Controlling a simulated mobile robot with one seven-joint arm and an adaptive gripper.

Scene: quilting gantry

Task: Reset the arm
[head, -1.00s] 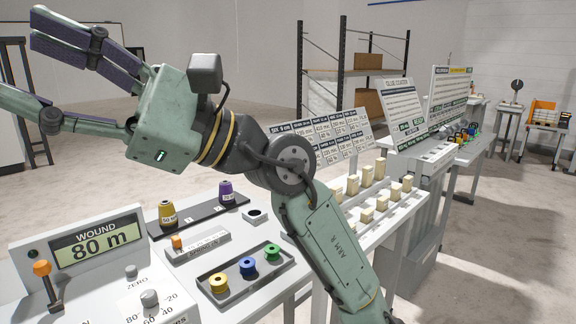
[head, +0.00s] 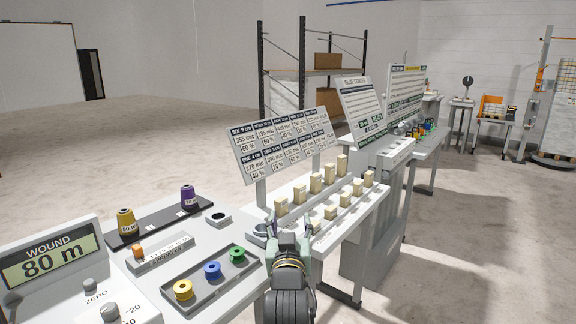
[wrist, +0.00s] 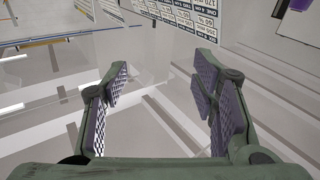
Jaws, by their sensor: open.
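My gripper (wrist: 160,80) shows in the wrist view with its two green, purple-padded fingers wide apart and nothing between them. Pale, streaked surfaces lie beyond the fingers. In the head view my arm shows low in the middle as a dark, ribbed joint with green parts above it, in front of the bench. The arm overlaps the near edge of the bench there. I cannot tell from the head view whether it touches anything.
A bench holds a "WOUND 80 m" display (head: 52,256), a grey tray (head: 204,297) of coloured spools, yellow (head: 126,224) and purple (head: 188,197) cones, and several cream blocks (head: 316,181) before a number board (head: 285,140). Open floor (head: 130,150) lies behind at left.

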